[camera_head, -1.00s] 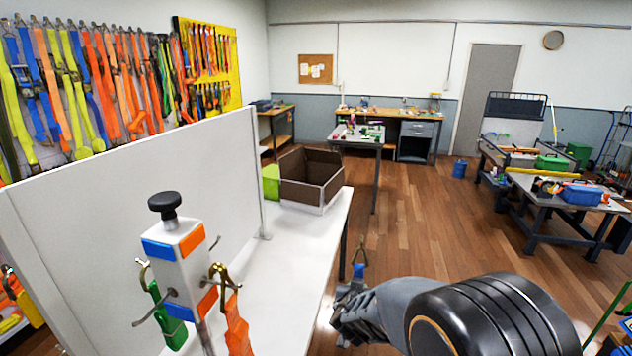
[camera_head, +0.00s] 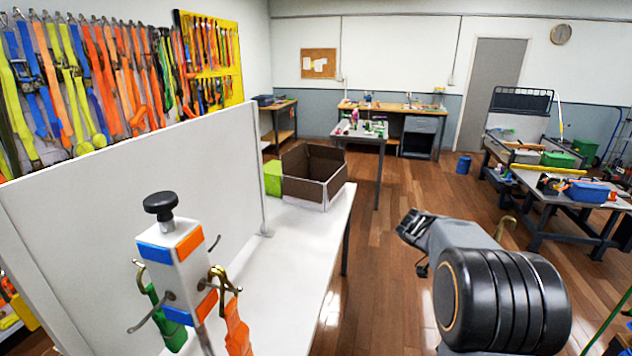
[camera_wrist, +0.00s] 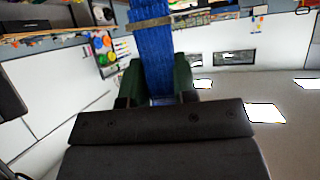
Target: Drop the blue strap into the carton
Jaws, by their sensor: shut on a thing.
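In the wrist view my gripper (camera_wrist: 156,82) is shut on the blue strap (camera_wrist: 152,45), whose webbing runs up out of the frame. In the head view my dark arm hides the strap's webbing. A brass hook (camera_head: 507,228), apparently the strap's, shows just behind the arm. The carton (camera_head: 304,190) is an open box with a brown inside and pale outer walls. It stands on the far end of the white table. My gripper is to the right of the carton, off the table's side. The carton's floor is largely hidden by its walls.
A lime green box (camera_head: 272,178) stands left of the carton. A white upright panel (camera_head: 140,185) runs along the table's left side. A post (camera_head: 180,250) with hooks holding green and orange straps stands in front. The floor right of the white table (camera_head: 290,270) is open.

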